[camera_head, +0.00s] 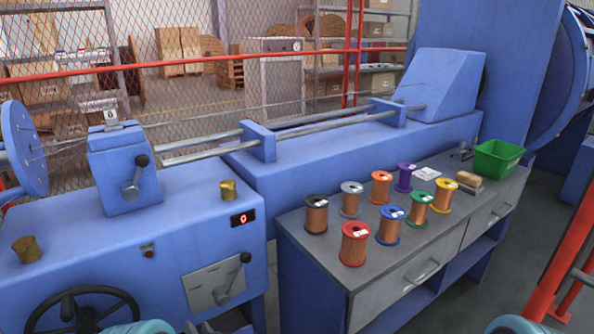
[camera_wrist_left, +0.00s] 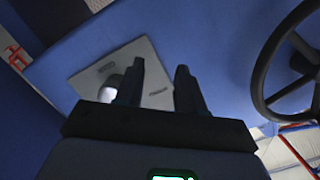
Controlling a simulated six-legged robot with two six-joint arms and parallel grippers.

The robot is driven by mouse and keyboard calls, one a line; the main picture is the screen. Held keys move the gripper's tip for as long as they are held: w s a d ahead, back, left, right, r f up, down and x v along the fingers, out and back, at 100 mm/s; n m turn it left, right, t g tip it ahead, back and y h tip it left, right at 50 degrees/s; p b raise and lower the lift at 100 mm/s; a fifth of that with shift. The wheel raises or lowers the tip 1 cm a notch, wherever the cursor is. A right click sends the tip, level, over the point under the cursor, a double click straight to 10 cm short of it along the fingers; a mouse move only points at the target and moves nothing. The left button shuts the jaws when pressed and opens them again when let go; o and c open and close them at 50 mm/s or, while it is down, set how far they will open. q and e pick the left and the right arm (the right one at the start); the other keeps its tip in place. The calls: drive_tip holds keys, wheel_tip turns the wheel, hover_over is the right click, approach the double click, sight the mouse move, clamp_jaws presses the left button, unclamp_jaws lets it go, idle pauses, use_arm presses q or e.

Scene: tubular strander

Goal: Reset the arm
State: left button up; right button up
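My left gripper (camera_head: 212,327) shows at the bottom edge of the head view, just below the lever plate on the blue machine's front. In the left wrist view its two dark fingers (camera_wrist_left: 159,82) stand apart with nothing between them. The grey lever plate (camera_wrist_left: 112,72) lies beyond them, and a pale round end (camera_wrist_left: 108,93) shows beside the left finger. In the head view the plate's lever (camera_head: 232,277) tilts up to the right with a black knob. My right gripper is not in view; only a teal part of my right arm shows at the bottom right.
A black handwheel (camera_head: 84,312) is left of the lever plate. A grey bench (camera_head: 335,268) at right holds several wire spools and a green bin (camera_head: 497,158). A second lever (camera_head: 134,182) is on the upper block. A red rail (camera_head: 566,260) stands at the right.

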use_arm(q)
drive_tip(key=s+d+f+g+h, duration=0.3)
drive_tip(key=s+f+h, duration=0.2)
drive_tip(key=s+f, duration=0.15)
drive_tip(key=s+d+f+g+h, duration=0.25)
drive_tip(key=s+f+h, duration=0.2)
drive_tip(key=s, duration=0.35)
drive_tip(key=s+d+f+n+g+h, duration=0.15)
drive_tip(key=s+d+g, duration=0.25)
drive_tip(key=s, duration=0.4)
drive_tip(key=s+d+n+g+h, duration=0.1)
drive_tip(key=s+d+g+h, duration=0.2)
drive_tip(key=s, duration=0.6)
wheel_tip(320, 180, up, 24)
drive_tip(key=p, duration=2.4)
drive_tip(key=shift+w+d+p, duration=0.2)
drive_tip(key=shift+w+p, duration=0.1)
drive_tip(key=shift+f+m, duration=0.1)
drive_tip(key=shift+m, duration=0.15)
